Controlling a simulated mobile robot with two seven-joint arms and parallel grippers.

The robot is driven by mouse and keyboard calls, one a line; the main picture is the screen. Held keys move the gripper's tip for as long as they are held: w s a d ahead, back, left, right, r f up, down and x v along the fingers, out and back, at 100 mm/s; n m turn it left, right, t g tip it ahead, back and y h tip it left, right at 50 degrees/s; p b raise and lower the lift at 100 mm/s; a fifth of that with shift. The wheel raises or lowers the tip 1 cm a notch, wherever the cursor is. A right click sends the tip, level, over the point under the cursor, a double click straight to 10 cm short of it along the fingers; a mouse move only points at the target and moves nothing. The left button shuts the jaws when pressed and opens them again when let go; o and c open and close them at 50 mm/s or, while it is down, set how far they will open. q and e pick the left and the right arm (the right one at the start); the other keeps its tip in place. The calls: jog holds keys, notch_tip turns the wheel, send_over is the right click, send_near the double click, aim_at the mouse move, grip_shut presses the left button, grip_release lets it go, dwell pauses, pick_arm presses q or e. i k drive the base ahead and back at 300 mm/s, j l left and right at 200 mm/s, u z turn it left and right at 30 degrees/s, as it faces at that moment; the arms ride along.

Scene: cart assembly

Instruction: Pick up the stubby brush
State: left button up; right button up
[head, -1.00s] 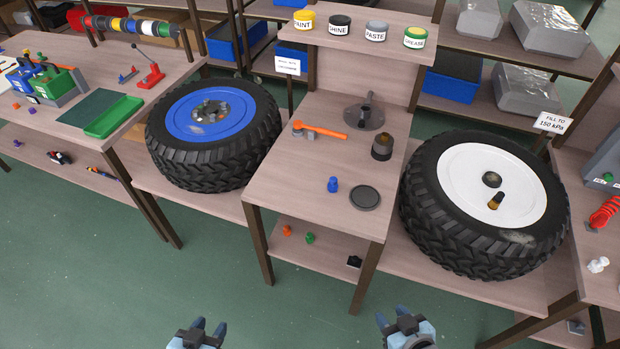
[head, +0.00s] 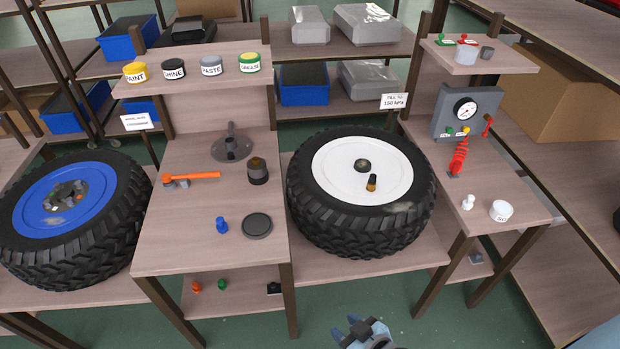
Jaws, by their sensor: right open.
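A small stubby brush (head: 371,184), dark with a tan part, lies on the white hub of the right-hand wheel (head: 330,215), beside a dark round hub centre (head: 362,166). My right gripper (head: 346,328) is at the bottom edge of the head view, below and in front of that wheel. It is open and empty, well apart from the brush. My left gripper is out of view.
A middle table (head: 190,235) holds an orange-handled tool (head: 192,177), a dark cylinder (head: 258,172), a blue piece (head: 222,226) and a dark disc (head: 257,225). A blue-hubbed wheel (head: 95,235) is left. A gauge panel (head: 467,112) stands right.

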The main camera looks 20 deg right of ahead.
aim_at(222, 226)
jog(key=i+j+z, duration=0.25)
jog(key=i, duration=0.25)
jog(key=i+j+z, duration=0.25)
jog(key=i, duration=0.25)
jog(key=l, duration=0.1)
